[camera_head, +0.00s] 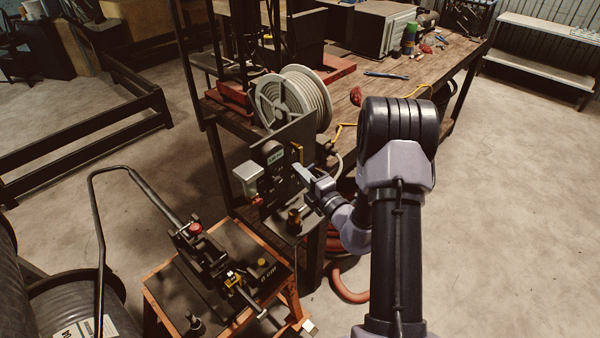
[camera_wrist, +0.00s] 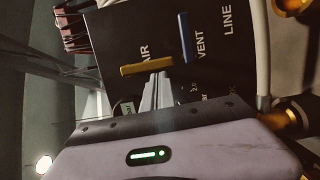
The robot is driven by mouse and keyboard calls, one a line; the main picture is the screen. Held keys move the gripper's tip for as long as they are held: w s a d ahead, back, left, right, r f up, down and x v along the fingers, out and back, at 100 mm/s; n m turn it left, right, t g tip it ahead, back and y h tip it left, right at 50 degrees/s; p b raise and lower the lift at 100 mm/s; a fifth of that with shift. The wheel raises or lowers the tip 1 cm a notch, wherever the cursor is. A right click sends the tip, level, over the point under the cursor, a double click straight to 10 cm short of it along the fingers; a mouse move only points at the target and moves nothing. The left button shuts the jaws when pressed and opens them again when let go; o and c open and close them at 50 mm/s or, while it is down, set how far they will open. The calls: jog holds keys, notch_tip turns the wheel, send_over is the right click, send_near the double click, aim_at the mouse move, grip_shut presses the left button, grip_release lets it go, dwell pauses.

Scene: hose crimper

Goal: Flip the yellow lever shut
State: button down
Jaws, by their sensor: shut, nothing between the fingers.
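The yellow lever (camera_wrist: 146,67) is on a dark panel (camera_wrist: 115,45) in the wrist view, beside the word AIR. It lies crosswise in that view, roughly square to the blue lever (camera_wrist: 185,37), which is by the word VENT. My gripper (camera_wrist: 160,79) is shut and empty. Its fingertips are right at the yellow lever, just below it in the picture; I cannot tell whether they touch. In the head view my gripper (camera_head: 299,170) is in front of the panel, and the yellow lever is small and hard to make out there.
A hose reel (camera_head: 293,98) stands on the wooden bench (camera_head: 345,105) behind the panel. A grey box (camera_head: 248,178) is left of the panel. An orange-edged stand (camera_head: 160,280) with a long-handled black tool is at front left. Open floor lies to the right.

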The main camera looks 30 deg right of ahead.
jog(key=shift+w+d+f+n+b, duration=0.1)
jog(key=shift+d+f+n+b, duration=0.1)
jog(key=shift+n+b, duration=0.25)
jog(key=d+n+b, duration=0.1)
jog(key=n+b, duration=0.1)
jog(key=d+n+t+b, duration=0.1)
jog(key=n+b, duration=0.1)
jog(key=n, duration=0.1)
jog(key=w+d+n+y+b, duration=0.1)
jog(key=n+b, duration=0.1)
jog(key=shift+d+f+t, duration=0.1)
jog(key=shift+f+t, duration=0.2)
jog(key=shift+f, duration=0.05)
jog(key=s+d+f+n+y+b, duration=0.1)
jog(key=s+d+n, duration=0.3)
jog(key=s, duration=0.3)
jog(key=s+d+f+n+y+b, duration=0.1)
jog(key=s+d+n+y+b, duration=0.1)
jog(key=s+n, duration=0.3)
jog(key=s+d, duration=0.1)
jog(key=s, duration=0.2)
jog(key=shift+d, duration=0.4)
